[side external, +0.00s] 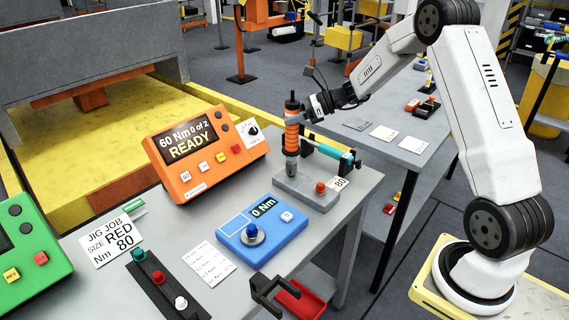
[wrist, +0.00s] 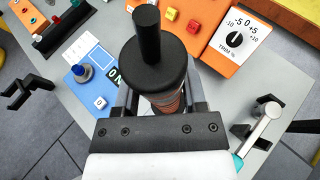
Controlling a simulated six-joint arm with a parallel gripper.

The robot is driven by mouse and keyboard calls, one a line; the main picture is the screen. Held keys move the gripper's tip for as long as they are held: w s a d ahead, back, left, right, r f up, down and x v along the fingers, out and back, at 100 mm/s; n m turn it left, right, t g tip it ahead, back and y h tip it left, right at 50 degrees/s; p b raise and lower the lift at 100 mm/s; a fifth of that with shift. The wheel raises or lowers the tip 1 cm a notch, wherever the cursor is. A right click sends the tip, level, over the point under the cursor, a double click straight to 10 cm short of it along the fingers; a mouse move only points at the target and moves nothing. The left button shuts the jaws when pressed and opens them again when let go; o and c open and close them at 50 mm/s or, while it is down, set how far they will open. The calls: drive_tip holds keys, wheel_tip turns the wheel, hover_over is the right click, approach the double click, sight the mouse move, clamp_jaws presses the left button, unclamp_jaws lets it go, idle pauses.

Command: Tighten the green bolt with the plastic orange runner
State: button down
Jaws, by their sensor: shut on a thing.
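The plastic orange runner (side external: 292,138) stands upright, with a ribbed orange body, a black top and a grey lower end. My gripper (side external: 303,113) is shut on its upper part. In the wrist view the runner's black cap (wrist: 160,65) sits between my fingers. The runner's lower end is over the left part of a grey jig block (side external: 313,198) and seems to meet it; whether it sits on a bolt is hidden. A red bolt head (side external: 320,187) shows on the block's right. No green bolt is clearly visible there. A teal-green knob (side external: 139,255) stands on a black strip.
An orange controller (side external: 205,155) reads "60 Nm 0 of 2 READY". A blue tester (side external: 262,232) reads "0 Nm". A card (side external: 113,240) says "RED 80". A black bracket (side external: 268,292) is at the front edge.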

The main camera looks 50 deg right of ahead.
sight(292, 102)
drive_tip(key=shift+f, duration=0.7)
idle(1.6)
drive_tip(key=shift+r, duration=0.1)
drive_tip(key=shift+r, duration=3.65)
